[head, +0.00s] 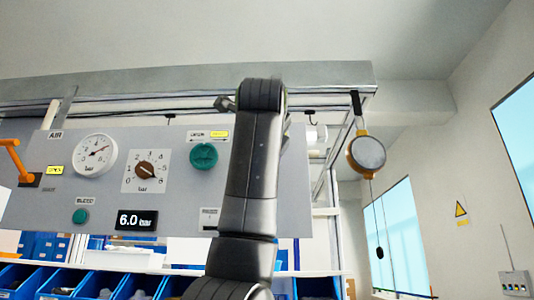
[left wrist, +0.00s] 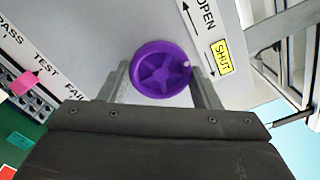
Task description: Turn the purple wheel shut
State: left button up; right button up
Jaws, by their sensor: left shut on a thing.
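The purple wheel (left wrist: 162,66) is a round spoked handwheel on a grey panel, with a small pale mark on its right rim. In the left wrist view my left gripper (left wrist: 158,80) has one finger on each side of the wheel and is shut on it. OPEN and SHUT labels with arrows stand to the wheel's right; the SHUT label (left wrist: 222,57) is yellow. In the head view the wheel does not show, and my dark arm covers part of the panel. My right gripper is not in view.
The panel (head: 105,195) carries a gauge (head: 94,155), a brown rotary knob (head: 147,170), a teal knob (head: 204,156) and an orange lever (head: 14,160). A pink pointer (left wrist: 24,82) shows near TEST. Blue bins (head: 90,282) stand below. A round hanging device (head: 366,154) is at right.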

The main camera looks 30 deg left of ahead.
pick_arm(q)
jog(key=o, duration=1)
jog(key=b+v, duration=0.5)
jog(key=v, duration=1.2)
jog(key=shift+s, duration=0.2)
